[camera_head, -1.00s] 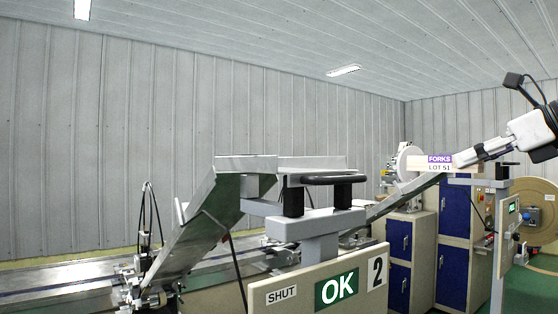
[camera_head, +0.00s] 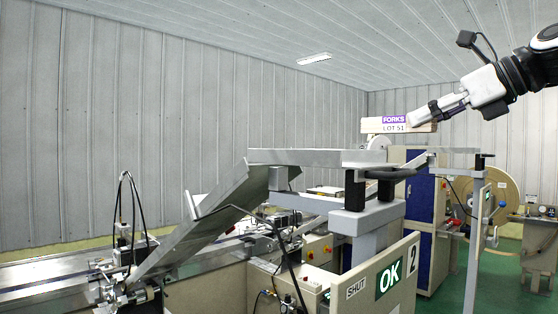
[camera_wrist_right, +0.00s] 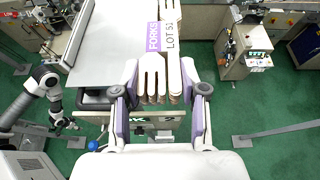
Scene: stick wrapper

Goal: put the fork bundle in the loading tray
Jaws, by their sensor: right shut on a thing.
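The fork bundle (camera_head: 394,124) is a pale block of wooden forks with a purple and white band reading FORKS LOT 51. My right gripper (camera_head: 436,112) is shut on its right end and holds it level in the air. In the right wrist view the bundle (camera_wrist_right: 153,62) extends forward from between the fingers of the right gripper (camera_wrist_right: 160,98). The metal loading tray (camera_head: 300,157) is below and left of the bundle in the head view; it also shows in the wrist view (camera_wrist_right: 106,48). My left gripper (camera_wrist_right: 61,119) shows small at the wrist view's left; its jaws are unclear.
A sloping metal plate (camera_head: 200,222) drops left from the tray. A black handle (camera_head: 390,173) on posts stands at the tray's right end, above a panel marked SHUT, OK and 2 (camera_head: 385,280). Blue-door cabinets (camera_head: 420,203) stand behind. The air around the bundle looks clear.

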